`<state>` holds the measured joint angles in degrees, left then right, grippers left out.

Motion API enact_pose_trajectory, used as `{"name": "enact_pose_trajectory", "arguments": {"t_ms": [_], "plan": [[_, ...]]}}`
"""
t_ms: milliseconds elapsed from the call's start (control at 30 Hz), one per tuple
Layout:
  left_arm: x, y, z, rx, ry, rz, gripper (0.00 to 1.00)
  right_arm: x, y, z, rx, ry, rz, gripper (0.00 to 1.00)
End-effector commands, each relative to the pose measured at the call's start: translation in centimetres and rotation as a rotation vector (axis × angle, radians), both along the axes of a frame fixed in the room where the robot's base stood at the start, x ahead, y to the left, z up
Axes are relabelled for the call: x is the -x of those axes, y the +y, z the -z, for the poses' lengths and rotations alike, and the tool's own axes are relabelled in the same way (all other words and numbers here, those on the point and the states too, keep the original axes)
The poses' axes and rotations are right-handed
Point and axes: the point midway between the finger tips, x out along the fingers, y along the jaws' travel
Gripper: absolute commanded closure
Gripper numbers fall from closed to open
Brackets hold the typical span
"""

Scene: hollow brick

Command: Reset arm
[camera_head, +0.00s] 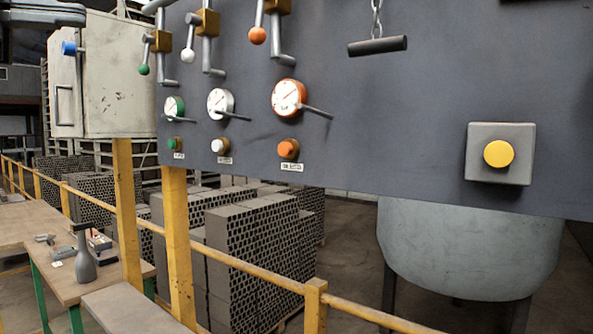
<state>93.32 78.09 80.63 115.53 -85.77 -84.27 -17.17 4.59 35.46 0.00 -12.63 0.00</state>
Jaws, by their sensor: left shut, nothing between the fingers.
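My left gripper (45,14) shows as a dark shape at the top left edge of the head view, partly cut off by the frame. It is shut and empty, and appears clear of the control panel. My right gripper is not in view. The dark grey control panel (420,120) fills the upper right. It carries levers with green, white and orange knobs, three round gauges, and three small buttons in green, white and orange. A yellow button (498,153) sits on a grey box at the right. A dark handle (377,46) hangs on a chain.
A pale metal cabinet (115,80) with a blue knob stands at the left. Yellow posts and railings (177,250) run below. A wooden table (75,285) holds a grey bottle-shaped object (84,255). Stacks of hollow bricks (250,250) and a grey tank (465,250) stand behind.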

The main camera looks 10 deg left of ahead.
Motion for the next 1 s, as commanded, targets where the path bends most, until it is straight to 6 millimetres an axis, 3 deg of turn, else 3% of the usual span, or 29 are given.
{"name": "enact_pose_trajectory", "arguments": {"t_ms": [367,467,567,700,800,1000], "plan": [[-8.2,-1.8,6.9,-0.015,0.212,-0.093,1.0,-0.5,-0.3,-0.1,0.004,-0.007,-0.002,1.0],[-10.9,-2.3,9.9,-0.02,0.288,-0.129,1.0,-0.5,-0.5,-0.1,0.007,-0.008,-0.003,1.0],[-14.1,-3.0,14.2,-0.022,0.386,-0.177,1.0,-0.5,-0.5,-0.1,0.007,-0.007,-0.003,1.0],[-18.6,-4.1,22.9,-0.024,0.557,-0.268,1.0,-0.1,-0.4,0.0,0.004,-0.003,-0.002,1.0],[-20.9,-4.8,29.7,-0.017,0.674,-0.341,1.0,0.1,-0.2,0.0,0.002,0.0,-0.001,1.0],[-22.3,-5.9,43.1,0.02,0.882,-0.485,1.0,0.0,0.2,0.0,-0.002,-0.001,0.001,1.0]]}}
